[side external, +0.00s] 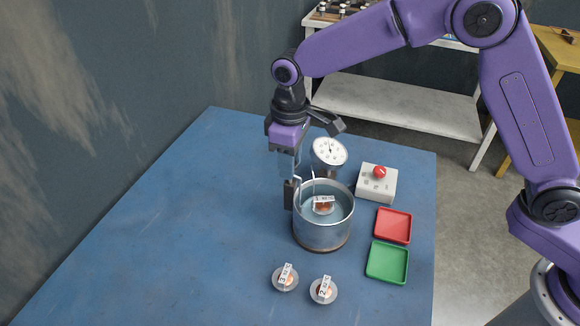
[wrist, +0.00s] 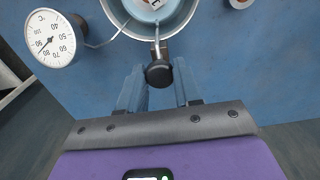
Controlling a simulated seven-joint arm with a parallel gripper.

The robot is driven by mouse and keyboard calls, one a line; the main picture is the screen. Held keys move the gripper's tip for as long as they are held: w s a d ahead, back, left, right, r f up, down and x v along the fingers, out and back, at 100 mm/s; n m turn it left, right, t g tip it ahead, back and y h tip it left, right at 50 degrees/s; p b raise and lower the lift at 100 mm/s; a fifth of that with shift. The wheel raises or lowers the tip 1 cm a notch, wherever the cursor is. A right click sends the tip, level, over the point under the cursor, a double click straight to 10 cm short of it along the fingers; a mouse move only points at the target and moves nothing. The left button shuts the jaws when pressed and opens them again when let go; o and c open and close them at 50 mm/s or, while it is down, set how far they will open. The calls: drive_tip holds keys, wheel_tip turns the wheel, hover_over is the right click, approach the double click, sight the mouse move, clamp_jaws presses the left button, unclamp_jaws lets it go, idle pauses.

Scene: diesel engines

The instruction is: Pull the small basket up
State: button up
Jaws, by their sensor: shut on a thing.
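A round metal pot (side external: 322,235) of liquid stands on the blue table. Inside it a copper-coloured part with a white label (side external: 324,205) shows; the small basket around it is hard to make out. The basket's dark handle (side external: 291,194) hangs at the pot's left side in the side view. In the wrist view its black knob (wrist: 158,74) lies between my fingers, with a thin stem running to the pot. My gripper (side external: 294,172) points down beside the pot rim and is shut on the handle.
A dial thermometer (side external: 329,152) stands behind the pot, with a thin probe into it. A white box with a red button (side external: 377,182), a red tray (side external: 393,226) and a green tray (side external: 387,263) are at right. Two labelled parts (side external: 285,278) (side external: 323,290) lie in front. The table's left is clear.

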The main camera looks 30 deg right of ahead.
drive_tip(key=shift+r, duration=2.35)
drive_tip(key=o, duration=1)
drive_tip(key=shift+r, duration=2.5)
drive_tip(key=s+d+f+n, duration=0.1)
drive_tip(key=s+d, duration=0.7)
drive_tip(key=s, duration=0.2)
drive_tip(key=s+d+f+n, duration=0.1)
drive_tip(key=s+d+f, duration=0.1)
drive_tip(key=s+d, duration=0.7)
drive_tip(key=s+d+f+n, duration=0.1)
drive_tip(key=s+d, duration=0.7)
drive_tip(key=s, duration=0.3)
drive_tip(key=shift+d+f+n, duration=0.15)
drive_tip(key=shift+d+n, duration=0.1)
drive_tip(key=shift+n, duration=0.05)
